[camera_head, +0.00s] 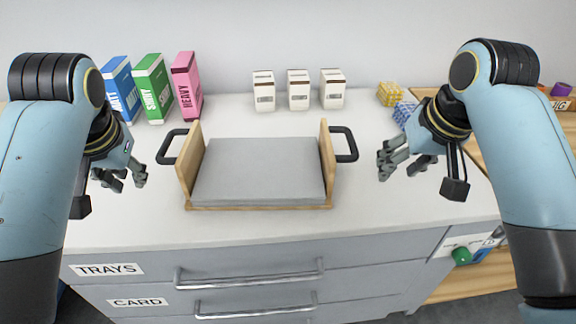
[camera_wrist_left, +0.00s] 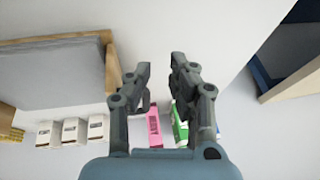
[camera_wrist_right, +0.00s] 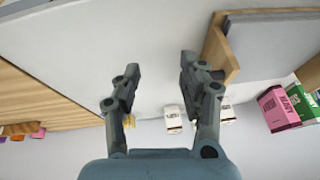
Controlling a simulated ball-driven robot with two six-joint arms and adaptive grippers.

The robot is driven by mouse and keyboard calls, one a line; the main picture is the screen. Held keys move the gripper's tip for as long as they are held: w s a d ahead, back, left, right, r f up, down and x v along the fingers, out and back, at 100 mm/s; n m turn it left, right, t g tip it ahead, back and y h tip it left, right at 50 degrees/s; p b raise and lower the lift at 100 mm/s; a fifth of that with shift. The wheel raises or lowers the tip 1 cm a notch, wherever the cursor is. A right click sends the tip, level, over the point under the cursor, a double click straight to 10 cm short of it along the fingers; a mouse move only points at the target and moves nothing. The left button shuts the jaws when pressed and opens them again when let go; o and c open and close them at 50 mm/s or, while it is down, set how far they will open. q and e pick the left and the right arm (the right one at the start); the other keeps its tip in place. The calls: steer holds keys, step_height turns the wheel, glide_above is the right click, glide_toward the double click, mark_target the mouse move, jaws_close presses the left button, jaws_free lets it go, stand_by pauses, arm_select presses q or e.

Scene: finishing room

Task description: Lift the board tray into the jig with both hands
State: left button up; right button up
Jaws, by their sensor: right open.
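The board tray (camera_head: 258,207) sits on the white worktop, with wooden ends, a grey board (camera_head: 260,170) on it, and a black handle at each end: left handle (camera_head: 165,148), right handle (camera_head: 351,145). My left gripper (camera_head: 122,180) is open and empty, left of the left handle and apart from it. The tray's wooden end shows in the left wrist view (camera_wrist_left: 112,68). My right gripper (camera_head: 400,164) is open and empty, right of the right handle and apart from it. The tray's other end shows in the right wrist view (camera_wrist_right: 217,52). I cannot make out the jig itself.
Blue, green (camera_head: 152,88) and pink boxes (camera_head: 187,86) stand behind the tray's left. Several white cartons (camera_head: 298,90) stand behind it. Yellow and blue patterned blocks (camera_head: 390,94) lie back right. Drawers are below.

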arm_select(q)
glide_toward(165, 145)
steer(key=shift+s+f+m, duration=0.3)
steer(key=shift+f, duration=0.1)
arm_select(e)
glide_toward(352, 138)
steer(key=f, duration=0.1)
arm_select(q)
steer(key=shift+w+d+r, duration=0.1)
steer(key=shift+w+r, duration=0.05)
steer(key=shift+r, duration=0.15)
arm_select(e)
steer(key=shift+s+d+r+y, duration=0.2)
steer(key=shift+d+r+y, duration=0.1)
steer(key=shift+y, duration=0.2)
arm_select(q)
steer(key=shift+f, duration=0.1)
arm_select(e)
steer(key=shift+w+f, duration=0.1)
arm_select(q)
steer(key=x, duration=1)
steer(key=shift+w+a+f, duration=0.2)
steer(key=shift+w+f, duration=0.05)
steer(key=shift+w, duration=0.05)
arm_select(e)
steer(key=x, duration=1)
steer(key=shift+w+f, duration=0.25)
